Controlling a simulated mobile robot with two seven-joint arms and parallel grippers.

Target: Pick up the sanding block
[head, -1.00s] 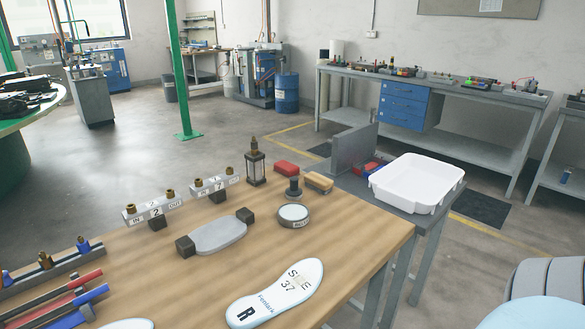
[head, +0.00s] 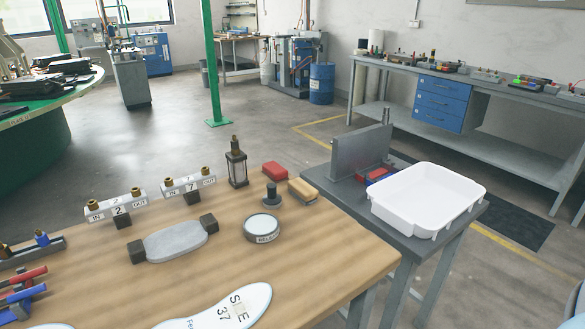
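Two small blocks lie near the far right corner of the wooden table (head: 320,262). One is a red block (head: 275,171). The other is a tan block (head: 303,191) with a darker edge, just right of and nearer than the red one. Either could be the sanding block; their undersides are hidden, so I cannot tell for sure which it is. They lie apart, and nothing covers their tops. Neither of my grippers is in the head view.
A dark knobbed post (head: 271,195) and a round labelled dial (head: 262,228) stand close in front of the blocks. A glass-bodied fitting (head: 236,165) stands left of them. A white tub (head: 428,200) sits on the grey side table (head: 398,240). A printed insole (head: 215,312) lies at the near edge.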

